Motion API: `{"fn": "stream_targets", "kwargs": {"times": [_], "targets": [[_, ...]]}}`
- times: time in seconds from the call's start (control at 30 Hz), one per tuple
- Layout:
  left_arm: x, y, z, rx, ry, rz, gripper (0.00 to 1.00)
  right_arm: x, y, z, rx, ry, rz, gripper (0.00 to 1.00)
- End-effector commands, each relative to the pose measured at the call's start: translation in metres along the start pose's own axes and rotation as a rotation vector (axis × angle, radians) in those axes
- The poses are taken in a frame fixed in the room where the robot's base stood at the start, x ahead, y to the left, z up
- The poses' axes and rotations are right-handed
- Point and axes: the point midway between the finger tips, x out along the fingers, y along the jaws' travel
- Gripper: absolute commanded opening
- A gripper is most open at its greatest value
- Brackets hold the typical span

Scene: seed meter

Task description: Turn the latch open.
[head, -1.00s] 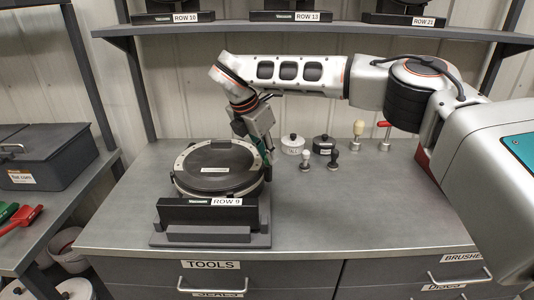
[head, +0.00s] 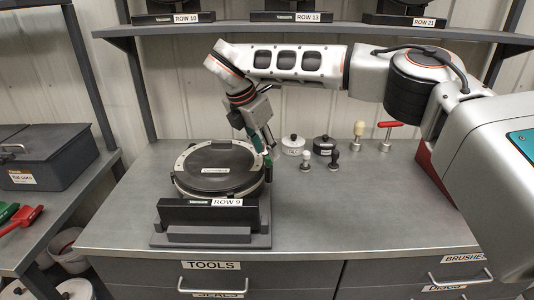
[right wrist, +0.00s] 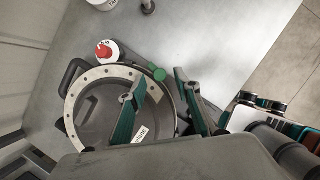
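The seed meter (head: 190,176), a round dark housing with a light bolted rim, sits on its ROW 9 stand (head: 215,238) at the left of the bench. It also shows in the right wrist view (right wrist: 92,76). A green knob (right wrist: 157,72), apparently the latch, is at the meter's rim. My right gripper (head: 264,146) is above the right side of the meter, pointing down. In the right wrist view its two teal-padded fingers (right wrist: 160,82) are apart, with nothing visible held between them. The knob shows just beyond the fingertips; I cannot tell any contact. My left gripper is not in view.
Small pots (head: 292,146) and knobbed hand tools (head: 334,160) stand right of the meter. A red-handled tool (head: 388,134) stands farther right. A red-knobbed white pot (right wrist: 107,52) is near the rim. The shelf (head: 320,33) is above my arm. The bench's front right is clear.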

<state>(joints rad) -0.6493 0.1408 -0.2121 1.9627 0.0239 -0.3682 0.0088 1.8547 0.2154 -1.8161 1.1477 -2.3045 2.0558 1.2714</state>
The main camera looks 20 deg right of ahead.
Motion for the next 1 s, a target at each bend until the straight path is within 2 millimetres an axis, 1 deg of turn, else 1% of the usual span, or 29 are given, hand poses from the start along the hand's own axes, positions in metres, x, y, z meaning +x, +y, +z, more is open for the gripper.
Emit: {"fn": "stream_targets", "kwargs": {"times": [0.03,0.2,0.3,0.43,0.6,1.0], "targets": [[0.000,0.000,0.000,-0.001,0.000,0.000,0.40,-0.012,0.001,0.001,0.001,-0.004,0.005,0.33],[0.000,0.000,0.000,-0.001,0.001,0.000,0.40,-0.048,0.001,0.001,0.000,-0.004,0.006,0.33],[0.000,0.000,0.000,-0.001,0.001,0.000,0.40,-0.066,0.001,0.001,0.001,-0.004,0.004,0.33],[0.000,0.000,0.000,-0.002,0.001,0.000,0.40,-0.084,0.001,0.000,0.001,-0.002,0.003,0.33],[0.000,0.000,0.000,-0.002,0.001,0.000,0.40,-0.095,0.001,0.000,0.000,-0.002,0.002,0.33],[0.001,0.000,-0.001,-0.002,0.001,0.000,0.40,-0.096,0.000,0.000,0.000,-0.001,0.002,0.33]]}}
